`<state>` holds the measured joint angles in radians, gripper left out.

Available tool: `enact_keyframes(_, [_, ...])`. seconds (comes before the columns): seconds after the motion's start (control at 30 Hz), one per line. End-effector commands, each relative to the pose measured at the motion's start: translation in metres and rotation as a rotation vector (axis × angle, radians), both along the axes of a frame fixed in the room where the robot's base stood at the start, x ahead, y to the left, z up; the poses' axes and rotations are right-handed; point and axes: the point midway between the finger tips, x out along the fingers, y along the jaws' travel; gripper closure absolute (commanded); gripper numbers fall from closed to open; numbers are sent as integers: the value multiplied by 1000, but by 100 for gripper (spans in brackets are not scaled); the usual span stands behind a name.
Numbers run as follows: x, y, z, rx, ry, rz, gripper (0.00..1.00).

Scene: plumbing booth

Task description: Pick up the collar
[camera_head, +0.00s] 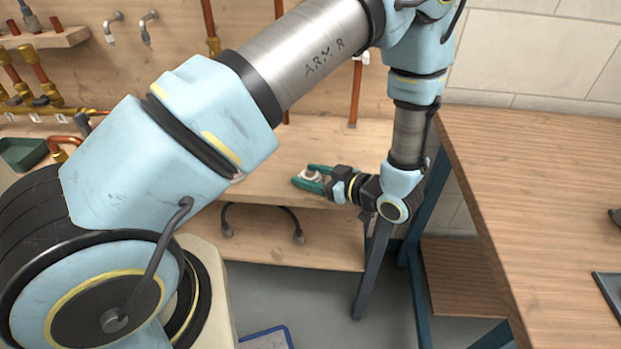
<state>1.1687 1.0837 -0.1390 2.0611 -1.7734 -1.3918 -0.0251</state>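My gripper (305,175) has green fingers and reaches left, low over the wooden bench (280,150) against the back wall. Its fingers stand apart. A small pale, ring-like piece (311,176), which looks like the collar, lies between them. It is too small here to tell whether the fingers touch it or only surround it, or whether it rests on the bench.
A second wooden table (540,190) with dark items at its edge stands at right. Copper pipes and brass fittings (40,95) line the left wall, with a green tray (22,153) below. A vertical copper pipe (356,95) stands behind my gripper. A blue-edged item (266,339) lies on the floor.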

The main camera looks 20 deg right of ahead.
Motion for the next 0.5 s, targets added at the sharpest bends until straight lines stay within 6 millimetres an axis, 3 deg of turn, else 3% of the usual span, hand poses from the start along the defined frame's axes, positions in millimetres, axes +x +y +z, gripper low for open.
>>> enact_keyframes(0.07, [0, 0, 0, 0, 0, 0, 52])
enact_keyframes(0.5, [0, 0, 0, -1, 1, 0, 100])
